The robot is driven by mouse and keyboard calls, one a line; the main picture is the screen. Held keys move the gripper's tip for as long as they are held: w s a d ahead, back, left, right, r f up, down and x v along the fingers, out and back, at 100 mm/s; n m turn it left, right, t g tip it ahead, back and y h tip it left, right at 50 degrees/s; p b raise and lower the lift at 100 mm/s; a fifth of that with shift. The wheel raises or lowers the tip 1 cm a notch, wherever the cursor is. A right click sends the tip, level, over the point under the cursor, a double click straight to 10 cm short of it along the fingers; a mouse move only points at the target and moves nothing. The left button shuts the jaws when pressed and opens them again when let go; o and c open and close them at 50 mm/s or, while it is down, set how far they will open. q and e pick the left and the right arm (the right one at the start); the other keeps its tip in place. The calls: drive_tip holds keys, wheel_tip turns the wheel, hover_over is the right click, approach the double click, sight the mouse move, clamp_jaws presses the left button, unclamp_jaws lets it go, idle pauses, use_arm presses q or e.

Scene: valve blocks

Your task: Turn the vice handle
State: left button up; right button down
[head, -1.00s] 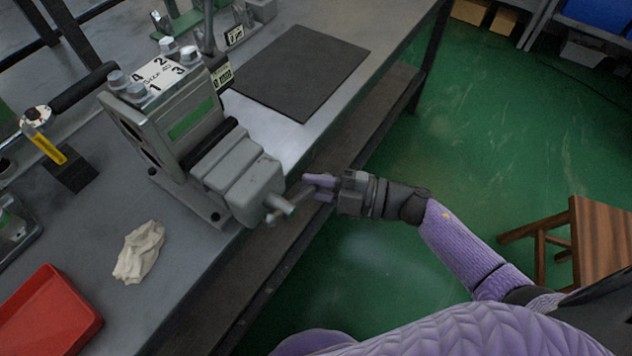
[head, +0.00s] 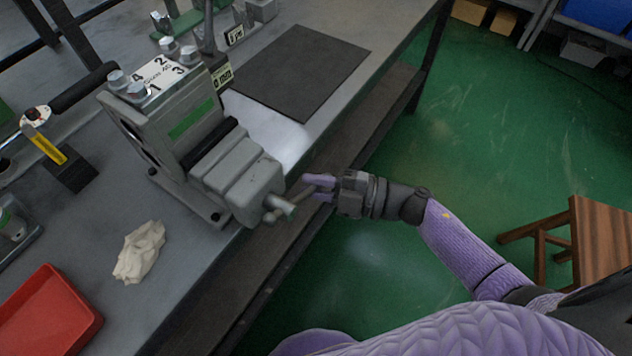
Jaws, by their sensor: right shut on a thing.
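The grey vice (head: 238,172) is mounted at the front edge of the workbench (head: 110,215), with a numbered valve block (head: 175,95) held at its back end. The vice handle (head: 296,207) is a bar through the screw head at the vice's near end, and it points up and right toward my right gripper. My right gripper (head: 318,188), with purple fingers, is shut on the handle's outer end, just off the bench edge. The fingers partly hide that end. My left gripper is not in the view.
A crumpled white rag (head: 140,252) and a red tray (head: 48,312) lie on the bench at the left. A dark mat (head: 303,72) lies behind the vice. A wooden stool (head: 590,240) stands on the green floor at the right. The floor between is clear.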

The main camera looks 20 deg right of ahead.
use_arm(q)
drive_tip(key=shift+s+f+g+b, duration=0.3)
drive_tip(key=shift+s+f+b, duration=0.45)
drive_tip(key=shift+b, duration=0.1)
use_arm(e)
drive_tip(key=s+a+f+m+t+y, duration=0.1)
drive_tip(key=s+a+f+m+t, duration=0.3)
drive_tip(key=m, duration=0.8)
drive_tip(key=shift+s+a+f+m+t, duration=0.2)
drive_tip(key=shift+s+a+m+t, duration=0.15)
drive_tip(key=shift+a, duration=0.65)
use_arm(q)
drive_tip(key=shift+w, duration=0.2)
use_arm(e)
drive_tip(key=c, duration=0.6)
unclamp_jaws()
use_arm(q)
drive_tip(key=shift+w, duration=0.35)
